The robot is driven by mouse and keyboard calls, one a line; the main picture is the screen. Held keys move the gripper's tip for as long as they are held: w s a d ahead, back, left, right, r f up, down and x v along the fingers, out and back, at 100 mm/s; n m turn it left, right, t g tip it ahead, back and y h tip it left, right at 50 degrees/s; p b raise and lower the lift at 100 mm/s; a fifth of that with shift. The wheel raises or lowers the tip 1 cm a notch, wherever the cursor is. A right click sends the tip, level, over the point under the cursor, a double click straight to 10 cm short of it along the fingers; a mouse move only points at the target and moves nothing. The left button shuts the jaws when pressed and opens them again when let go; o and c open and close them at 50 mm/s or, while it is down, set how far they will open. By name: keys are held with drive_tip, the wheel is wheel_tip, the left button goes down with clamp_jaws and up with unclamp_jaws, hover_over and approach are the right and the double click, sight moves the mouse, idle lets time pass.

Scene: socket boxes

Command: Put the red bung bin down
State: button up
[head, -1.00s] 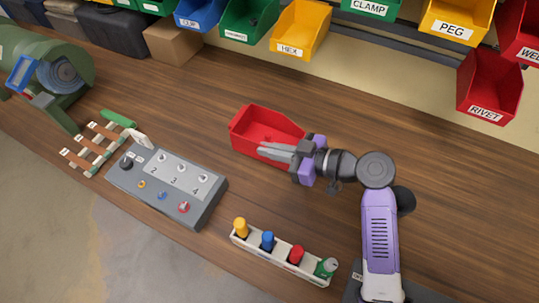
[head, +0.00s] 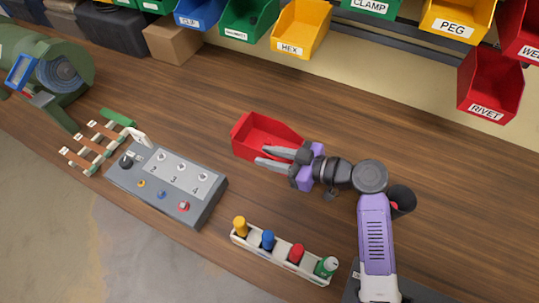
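A red open-topped bin (head: 262,132) rests on the wooden bench, with its inside showing; no label can be read on it. My gripper (head: 262,156) is at the bin's near right side with its two fingers spread apart. One finger overlaps the near wall and the other lies just in front of it. The fingers and palm hide part of the near wall and near right corner. I cannot tell whether a finger still touches the bin.
A grey switch box (head: 168,183) stands to the left, and a white rack (head: 283,257) with coloured pegs stands in front. Labelled bins, including HEX (head: 301,28) and RIVET (head: 490,85), hang along the back.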

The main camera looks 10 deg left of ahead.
drive_tip(key=shift+r, duration=0.15)
drive_tip(key=p+v, duration=0.1)
drive_tip(key=v, duration=0.6)
drive_tip(key=shift+s+d+r, duration=0.1)
drive_tip(key=shift+d, duration=0.15)
